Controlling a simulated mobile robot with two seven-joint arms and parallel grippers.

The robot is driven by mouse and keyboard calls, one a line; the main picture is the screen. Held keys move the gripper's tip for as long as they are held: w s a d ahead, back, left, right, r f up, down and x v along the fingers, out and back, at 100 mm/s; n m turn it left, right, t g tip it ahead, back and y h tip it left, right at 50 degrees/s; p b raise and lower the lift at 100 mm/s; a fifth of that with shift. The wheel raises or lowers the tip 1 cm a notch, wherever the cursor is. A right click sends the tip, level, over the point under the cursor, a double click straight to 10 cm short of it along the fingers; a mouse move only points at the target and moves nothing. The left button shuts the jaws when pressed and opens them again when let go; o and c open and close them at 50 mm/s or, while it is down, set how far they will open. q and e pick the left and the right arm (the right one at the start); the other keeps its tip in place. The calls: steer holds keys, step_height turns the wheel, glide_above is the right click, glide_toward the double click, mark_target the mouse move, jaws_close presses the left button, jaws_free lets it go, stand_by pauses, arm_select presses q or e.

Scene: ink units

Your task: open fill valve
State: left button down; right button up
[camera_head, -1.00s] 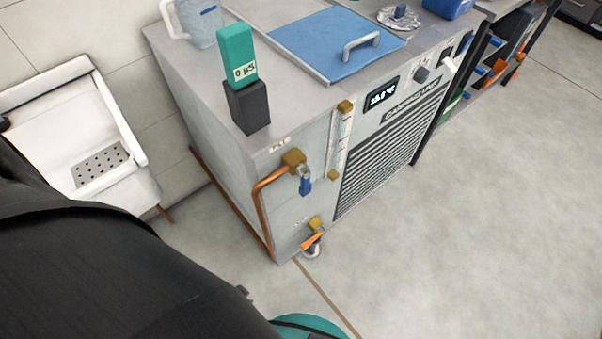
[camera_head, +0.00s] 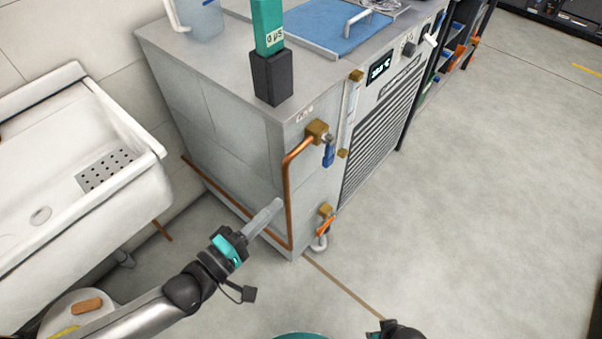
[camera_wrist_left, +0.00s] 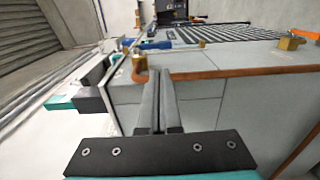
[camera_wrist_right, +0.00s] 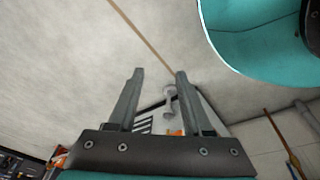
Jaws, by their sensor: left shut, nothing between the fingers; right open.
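The upper valve is a brass body (camera_head: 317,130) on the chiller's side, with a blue lever (camera_head: 329,155) hanging down; a copper pipe (camera_head: 288,190) runs from it. It also shows in the left wrist view as a brass body (camera_wrist_left: 139,63) and blue lever (camera_wrist_left: 152,45). A lower brass valve (camera_head: 325,209) has an orange lever (camera_head: 324,226). The labels are too small to read. My left gripper (camera_head: 278,204) is shut and empty, left of the pipe and below the upper valve, apart from the lever. My right gripper (camera_wrist_right: 158,72) is open and empty, pointing down toward the floor.
A white sink (camera_head: 60,180) stands at the left. Floor in front and right is clear.

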arm_select(q)
steer(key=b, duration=0.4)
glide_toward(325, 160)
steer(key=x, duration=0.5)
steer(key=shift+d, duration=0.1)
steer(key=shift+x, duration=0.85)
arm_select(e)
steer(key=w+a+r, duration=0.2)
steer(key=w+r, duration=0.2)
steer(key=r, duration=0.3)
steer(key=shift+r+t, duration=0.25)
steer(key=shift+t, duration=0.05)
arm_select(q)
steer(key=shift+r, duration=0.1)
arm_select(e)
steer(key=shift+w+a, duration=0.1)
